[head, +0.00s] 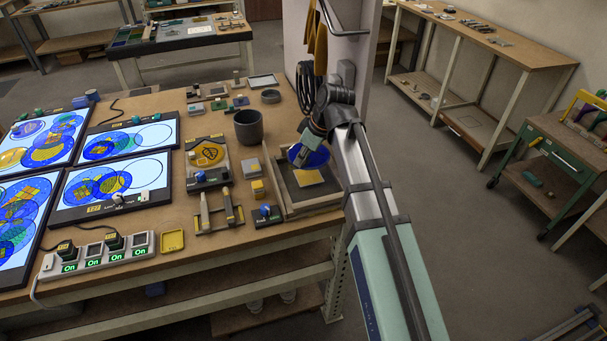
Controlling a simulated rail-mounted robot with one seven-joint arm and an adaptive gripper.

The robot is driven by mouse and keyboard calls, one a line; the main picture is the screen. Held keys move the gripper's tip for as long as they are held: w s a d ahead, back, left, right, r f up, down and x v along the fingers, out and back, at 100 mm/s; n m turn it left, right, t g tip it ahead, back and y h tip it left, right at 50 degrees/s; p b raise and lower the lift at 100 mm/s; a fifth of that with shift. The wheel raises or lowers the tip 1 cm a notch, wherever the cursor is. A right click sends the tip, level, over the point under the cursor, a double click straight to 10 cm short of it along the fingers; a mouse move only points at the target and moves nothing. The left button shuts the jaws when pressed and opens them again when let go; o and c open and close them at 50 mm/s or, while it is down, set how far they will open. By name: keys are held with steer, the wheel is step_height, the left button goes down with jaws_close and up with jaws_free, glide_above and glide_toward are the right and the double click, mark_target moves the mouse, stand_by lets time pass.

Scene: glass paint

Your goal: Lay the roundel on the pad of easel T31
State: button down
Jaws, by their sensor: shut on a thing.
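My gripper (303,156) is shut on a blue roundel (319,158) at the right part of the bench. The roundel is tilted and partly hidden by my gripper. It is above or beside a dark-lined tray (292,192) with a yellow square in it; I cannot tell whether it touches the tray. Lit easels stand at the left: a front-middle one (153,170), one behind it (128,129), and two more at the far left (40,182), (77,108). They show blue and yellow discs and outlined circles.
A dark pot (248,127) stands behind the tray. A yellow-patterned plate (208,153), small blocks (256,188), a tool rack (218,217) and a power strip (98,256) crowd the bench front. Some bare wood lies between the easels and the plate.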

mark_target(299, 185)
steer(key=shift+f+p, duration=0.6)
steer(key=shift+f, duration=3.4)
steer(key=shift+f, duration=0.1)
steer(key=shift+f, duration=0.1)
steer(key=c, duration=1)
jaws_free()
steer(key=shift+r, duration=0.3)
steer(key=b+v, duration=0.2)
steer(key=v, duration=1)
steer(key=shift+f, duration=0.1)
